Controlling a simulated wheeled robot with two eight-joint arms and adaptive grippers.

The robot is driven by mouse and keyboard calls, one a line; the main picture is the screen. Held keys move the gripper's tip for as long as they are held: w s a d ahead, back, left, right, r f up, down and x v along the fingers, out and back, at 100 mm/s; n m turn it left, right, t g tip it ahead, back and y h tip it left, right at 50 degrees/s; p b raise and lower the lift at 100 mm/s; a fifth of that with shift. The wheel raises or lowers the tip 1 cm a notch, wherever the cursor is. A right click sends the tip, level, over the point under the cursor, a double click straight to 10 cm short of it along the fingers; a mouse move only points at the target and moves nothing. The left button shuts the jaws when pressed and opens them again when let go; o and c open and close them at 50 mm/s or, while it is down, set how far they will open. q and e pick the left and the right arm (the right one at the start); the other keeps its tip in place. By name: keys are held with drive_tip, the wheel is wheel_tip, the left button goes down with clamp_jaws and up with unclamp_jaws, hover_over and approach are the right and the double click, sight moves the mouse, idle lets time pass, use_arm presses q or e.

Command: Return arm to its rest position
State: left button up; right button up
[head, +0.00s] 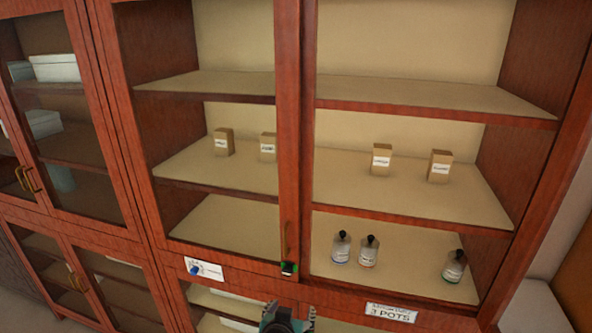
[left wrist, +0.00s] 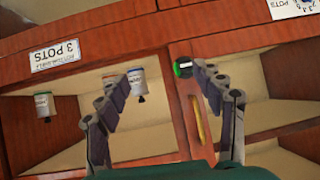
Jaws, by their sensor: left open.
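My left gripper (head: 290,312) shows at the bottom edge of the head view, in front of the lower part of the wooden cabinet. No object is held. Most of my left arm is out of the head view. My right gripper is in neither view.
The cabinet has a central post (head: 289,150), a door handle (head: 287,240) and a small black-green fitting (head: 289,267). Bottles (head: 368,251) stand on the lower right shelf, small boxes (head: 381,160) on the shelf above. A label (head: 391,312) reads "3 POTS".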

use_arm(q)
drive_tip(key=s+a+f+n+g+y+b, duration=0.1)
drive_tip(key=s+a+f+g+b, duration=0.1)
drive_tip(key=s+a, duration=0.5)
drive_tip(key=s+a+f+n+g+y+b, duration=0.1)
drive_tip(key=s+a+f+g+b, duration=0.1)
drive_tip(key=s+a+f+b, duration=0.2)
drive_tip(key=s+a+f, duration=0.2)
drive_tip(key=s+a, duration=0.2)
drive_tip(key=a, duration=0.1)
drive_tip(key=shift+a+n+b, duration=0.3)
drive_tip(key=shift+a, duration=0.05)
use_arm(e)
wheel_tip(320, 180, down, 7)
use_arm(q)
drive_tip(key=shift+f, duration=0.1)
drive_tip(key=shift+c, duration=0.4)
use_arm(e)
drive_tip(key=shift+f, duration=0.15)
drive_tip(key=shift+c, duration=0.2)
